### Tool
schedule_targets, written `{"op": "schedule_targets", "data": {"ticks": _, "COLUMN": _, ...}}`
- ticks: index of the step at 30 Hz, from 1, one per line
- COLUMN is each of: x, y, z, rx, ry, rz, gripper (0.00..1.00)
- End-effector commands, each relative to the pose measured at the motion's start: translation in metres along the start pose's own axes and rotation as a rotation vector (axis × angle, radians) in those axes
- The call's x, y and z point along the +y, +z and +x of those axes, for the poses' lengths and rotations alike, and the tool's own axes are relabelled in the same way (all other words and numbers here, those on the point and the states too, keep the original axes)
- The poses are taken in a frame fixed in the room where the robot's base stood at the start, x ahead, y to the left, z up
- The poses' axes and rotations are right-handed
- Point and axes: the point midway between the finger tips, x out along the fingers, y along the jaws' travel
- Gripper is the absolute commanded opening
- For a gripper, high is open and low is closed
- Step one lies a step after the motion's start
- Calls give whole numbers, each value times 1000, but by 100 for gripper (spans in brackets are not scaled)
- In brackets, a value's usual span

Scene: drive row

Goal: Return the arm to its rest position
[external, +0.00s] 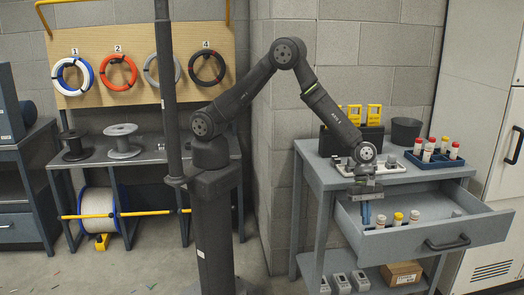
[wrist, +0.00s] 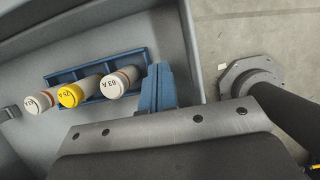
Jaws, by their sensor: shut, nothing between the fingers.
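My gripper (external: 366,214) points down at the left end of the open drawer (external: 480,228), with its blue fingers close together and nothing between them. In the wrist view the fingers (wrist: 157,88) are beside a blue rack (wrist: 95,82) in the drawer. The rack holds a yellow-capped vial (wrist: 70,95) between two white-capped vials. Whether the fingers touch the rack or drawer wall is unclear. My arm is bent, with its elbow high and its forearm sloping down to the right over the cart.
The grey cart (external: 312,155) carries a blue rack (external: 430,158) of capped vials, a dark cup (external: 406,131) and yellow devices (external: 374,114). A pegboard (external: 135,38) with cable coils and a bench with spools stand left. Air above the drawer's right part is clear.

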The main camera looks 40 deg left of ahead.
Motion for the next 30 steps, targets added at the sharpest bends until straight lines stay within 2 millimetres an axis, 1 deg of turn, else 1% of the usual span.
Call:
{"op": "schedule_targets", "data": {"ticks": 1, "x": 1, "y": 0, "z": -12, "rx": -1, "ry": 3, "rz": 0, "gripper": 0}}
{"op": "schedule_targets", "data": {"ticks": 6, "x": 0, "y": 0, "z": -40, "rx": -1, "ry": 1, "rz": -1, "gripper": 0}}
{"op": "schedule_targets", "data": {"ticks": 9, "x": 0, "y": 0, "z": -51, "rx": 0, "ry": 1, "rz": -1, "gripper": 0}}
{"op": "schedule_targets", "data": {"ticks": 12, "x": 0, "y": 0, "z": -57, "rx": 1, "ry": 0, "rz": 0, "gripper": 0}}
{"op": "schedule_targets", "data": {"ticks": 24, "x": 0, "y": 0, "z": -59, "rx": 1, "ry": -1, "rz": 0, "gripper": 0}}
{"op": "schedule_targets", "data": {"ticks": 28, "x": 0, "y": 0, "z": -52, "rx": 1, "ry": -2, "rz": -1, "gripper": 0}}
{"op": "schedule_targets", "data": {"ticks": 30, "x": 0, "y": 0, "z": -44, "rx": 2, "ry": -2, "rz": -1, "gripper": 0}}
